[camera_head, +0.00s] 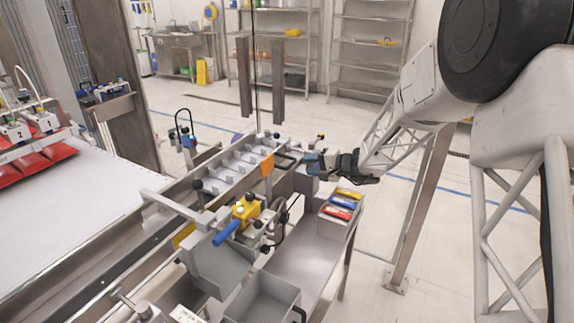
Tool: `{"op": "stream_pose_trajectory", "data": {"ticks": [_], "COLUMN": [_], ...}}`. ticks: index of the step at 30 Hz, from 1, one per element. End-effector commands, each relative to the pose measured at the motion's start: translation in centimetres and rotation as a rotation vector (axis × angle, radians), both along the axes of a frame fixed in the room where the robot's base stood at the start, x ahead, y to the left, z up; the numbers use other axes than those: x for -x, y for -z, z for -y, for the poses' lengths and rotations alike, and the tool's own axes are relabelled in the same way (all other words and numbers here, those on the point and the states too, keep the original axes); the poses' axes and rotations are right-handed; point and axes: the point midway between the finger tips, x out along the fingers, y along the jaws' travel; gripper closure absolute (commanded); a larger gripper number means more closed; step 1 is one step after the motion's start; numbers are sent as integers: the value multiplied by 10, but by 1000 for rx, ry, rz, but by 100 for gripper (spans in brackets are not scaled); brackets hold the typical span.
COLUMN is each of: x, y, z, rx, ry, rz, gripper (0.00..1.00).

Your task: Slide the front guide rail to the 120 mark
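My gripper (328,163) is a dark tool at the end of my arm, right of the middle of the picture. It is beside a small blue and grey fitting (312,163) at the machine's right side. I cannot tell whether it touches the fitting, or whether its fingers are open or shut. Long metal rails (150,242) run along the conveyor's edge, from the lower left toward the middle. I cannot tell which is the front guide rail. No scale or 120 mark is readable. Black round knobs (197,185) stand on the rail supports.
A yellow block with a blue handle (228,230) sits in front of the pockets (240,165). A grey bin (262,300) is at the front. A post (418,210) stands right.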

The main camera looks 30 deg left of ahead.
Motion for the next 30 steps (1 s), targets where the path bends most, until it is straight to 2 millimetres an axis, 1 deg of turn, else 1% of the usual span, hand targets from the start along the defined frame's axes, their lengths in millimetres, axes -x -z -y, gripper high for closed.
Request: {"op": "stream_pose_trajectory", "data": {"ticks": [1, 3, 6, 22, 26, 30], "x": [-4, -7, -10, -12, -12, -12], "y": [6, 12, 16, 19, 20, 22], "z": [-8, -16, -23, -27, -32, -44], "rx": [-11, -23, -36, -41, -41, -42], "ry": [5, 11, 19, 23, 23, 21], "rz": [-2, -4, -5, -5, -5, -4], "gripper": [61, 61, 61, 61, 61, 61]}}
